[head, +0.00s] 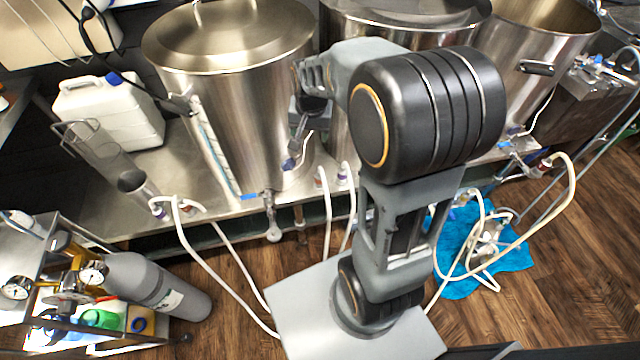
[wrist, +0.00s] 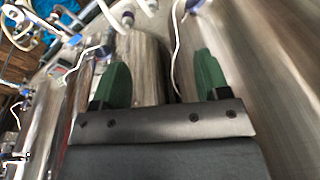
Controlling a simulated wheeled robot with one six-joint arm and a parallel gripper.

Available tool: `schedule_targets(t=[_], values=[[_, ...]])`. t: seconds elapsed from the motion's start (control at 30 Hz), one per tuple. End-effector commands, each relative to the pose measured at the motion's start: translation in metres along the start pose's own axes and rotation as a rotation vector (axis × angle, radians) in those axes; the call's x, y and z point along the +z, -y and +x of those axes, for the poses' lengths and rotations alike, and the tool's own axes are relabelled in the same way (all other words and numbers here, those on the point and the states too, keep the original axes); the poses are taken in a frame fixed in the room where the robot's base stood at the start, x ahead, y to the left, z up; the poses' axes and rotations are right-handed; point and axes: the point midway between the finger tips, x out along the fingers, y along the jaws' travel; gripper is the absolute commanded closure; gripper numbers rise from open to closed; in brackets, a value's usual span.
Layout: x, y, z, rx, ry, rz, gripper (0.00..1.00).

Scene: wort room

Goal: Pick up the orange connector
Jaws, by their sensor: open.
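My gripper (wrist: 162,76) shows in the wrist view with two green fingers spread apart and nothing between them. Beyond the fingers is a curved shiny steel surface. In the head view my arm covers the middle, and I cannot make out the fingertips. I cannot surely pick out an orange connector. Small coloured hose fittings sit along the kettle stand, and a reddish fitting (head: 545,164) shows at the right on a cream hose. It is too small to tell whether it is the orange connector.
Steel kettles (head: 235,100) stand on a steel bench (head: 95,205). A white jug (head: 108,118) is at the left. A grey gas cylinder (head: 160,285) lies tilted beside a cart. White hoses hang over the front edge. A blue cloth (head: 512,258) lies on the wooden floor.

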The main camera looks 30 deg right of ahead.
Motion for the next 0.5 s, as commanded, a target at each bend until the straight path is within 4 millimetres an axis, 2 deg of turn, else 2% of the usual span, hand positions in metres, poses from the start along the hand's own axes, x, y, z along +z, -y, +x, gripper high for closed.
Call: schedule_targets(t=[0.03,0.2,0.3,0.5], values=[[-0.014,-0.003,0.038,0.017,0.027,0.072,0.31],[-0.05,-0.011,0.115,0.055,0.075,0.277,0.31],[-0.061,-0.016,0.152,0.074,0.096,0.362,0.31],[-0.071,-0.022,0.196,0.096,0.117,0.46,0.31]])
